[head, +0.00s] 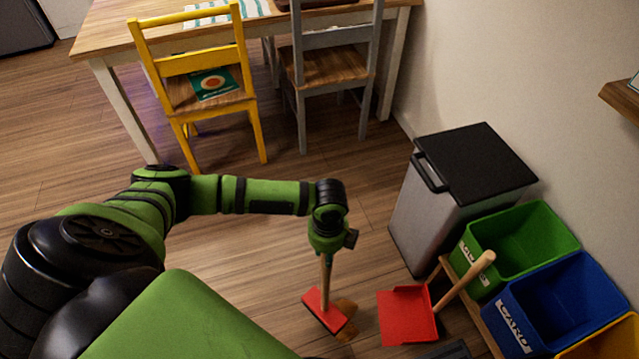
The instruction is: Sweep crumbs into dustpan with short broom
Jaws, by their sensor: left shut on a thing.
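My left gripper (327,252) is shut on the wooden handle of the short broom (325,312). The broom points down, with its red head at the floor. Brown crumbs (346,309) lie on the floor right beside and partly behind the broom head. The red dustpan (406,315) lies flat on the floor to the right of the crumbs, a short gap away. Its wooden handle (466,280) slants up to the right, toward the bins. My right gripper is not in view.
A grey trash can (440,195) with a black lid stands behind the dustpan. Green (515,245), blue (560,305) and yellow (610,340) bins line the right wall. A yellow chair (205,90) and a grey chair (330,70) stand at a table (110,35). The floor between is clear.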

